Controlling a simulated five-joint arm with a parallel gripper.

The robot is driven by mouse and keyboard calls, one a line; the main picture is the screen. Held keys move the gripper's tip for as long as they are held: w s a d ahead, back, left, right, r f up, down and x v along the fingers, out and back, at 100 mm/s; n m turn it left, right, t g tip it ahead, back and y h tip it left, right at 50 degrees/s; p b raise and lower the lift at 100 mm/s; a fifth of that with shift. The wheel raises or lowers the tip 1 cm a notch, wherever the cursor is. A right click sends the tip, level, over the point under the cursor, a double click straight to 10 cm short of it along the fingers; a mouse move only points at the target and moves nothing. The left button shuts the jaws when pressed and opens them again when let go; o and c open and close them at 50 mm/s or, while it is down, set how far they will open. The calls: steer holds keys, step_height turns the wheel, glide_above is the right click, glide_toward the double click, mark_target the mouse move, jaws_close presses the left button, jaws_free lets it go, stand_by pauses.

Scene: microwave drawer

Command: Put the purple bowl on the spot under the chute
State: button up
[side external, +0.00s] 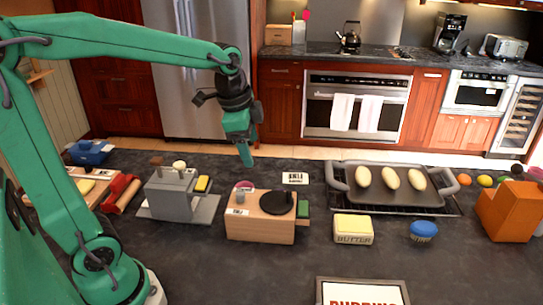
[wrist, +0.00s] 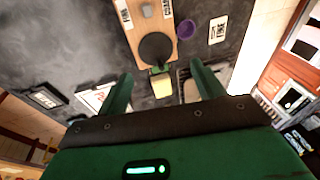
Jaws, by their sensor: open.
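The purple bowl (wrist: 186,29) shows in the wrist view beside the wooden box with a black disc. In the side view only part of the bowl (side external: 244,185) shows behind the wooden box (side external: 260,228). A green part (side external: 303,209) projects from the box's right end; I cannot tell whether it is the chute. The spot under the chute is not clearly visible. My gripper (side external: 246,156) hangs above the far part of the counter, apart from the bowl. In the wrist view its two fingers (wrist: 160,72) stand apart with nothing held between them.
A grey machine (side external: 172,197) stands left of the wooden box. A butter block (side external: 353,229) and blue-topped tub (side external: 423,231) lie right, before a tray of pale loaves (side external: 395,193). A card (side external: 295,178) stands behind the box. An orange block (side external: 510,212) is far right.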

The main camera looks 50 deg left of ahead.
steer(key=s+d+n+t, duration=0.2)
steer(key=s+n, duration=0.6)
steer(key=s, duration=0.5)
steer(key=shift+s+d+n+t, duration=0.15)
steer(key=shift+d+n+t, duration=0.15)
steer(key=shift+n, duration=0.1)
